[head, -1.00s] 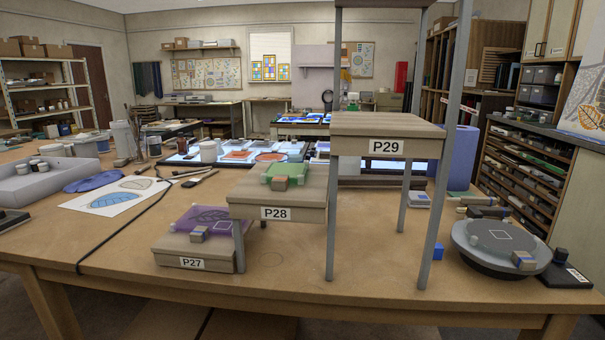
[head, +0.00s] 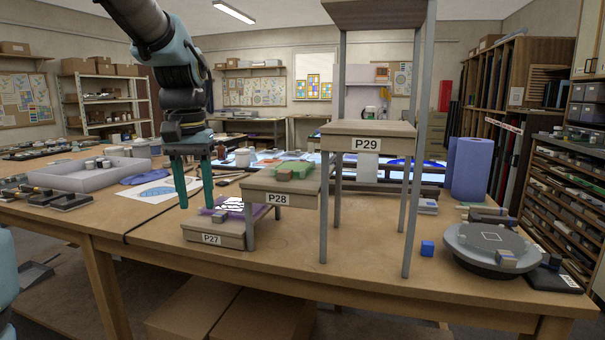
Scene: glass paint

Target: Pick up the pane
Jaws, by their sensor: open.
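A purple see-through pane (head: 238,205) lies on the low wooden step marked P27 (head: 214,233), with a small grey and tan block (head: 219,216) at its front.
The taller P29 step (head: 370,130) stands on metal posts to the right. A grey tray (head: 97,176) is at the left. The table's front middle is clear.

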